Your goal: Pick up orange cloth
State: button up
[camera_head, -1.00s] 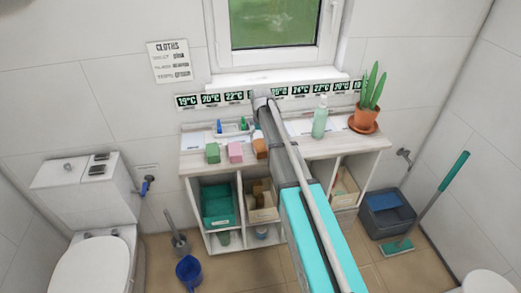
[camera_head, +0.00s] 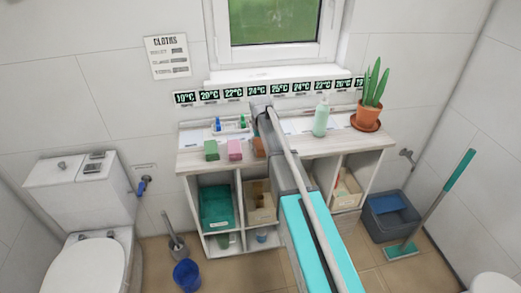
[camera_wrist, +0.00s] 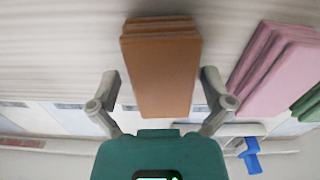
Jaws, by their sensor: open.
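The orange cloth is a folded, brownish-orange stack (camera_wrist: 160,75) in the middle of the wrist view. In the head view it shows as a small orange patch (camera_head: 259,148) on the shelf top, partly hidden by my arm. My gripper (camera_wrist: 160,88) is open, with one finger on each side of the cloth in the wrist view. A gap shows between the fingers and the cloth. I cannot tell how far the fingertips are above or in front of it.
A pink cloth (camera_head: 235,150) and a green cloth (camera_head: 211,151) stand left of the orange one. A tray with blue and green items (camera_head: 231,126) is behind. A pump bottle (camera_head: 321,119) and potted plant (camera_head: 367,115) stand to the right. The wall and window are close behind.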

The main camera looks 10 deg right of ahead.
dwell(0.6)
jog(key=c, duration=1.1)
jog(key=shift+o, duration=0.2)
jog(key=shift+r, duration=0.2)
jog(key=shift+r+p, duration=0.7)
jog(key=shift+p, duration=0.3)
jog(key=s+r+p, duration=1.1)
jog(key=s, duration=0.3)
jog(key=shift+r, duration=0.1)
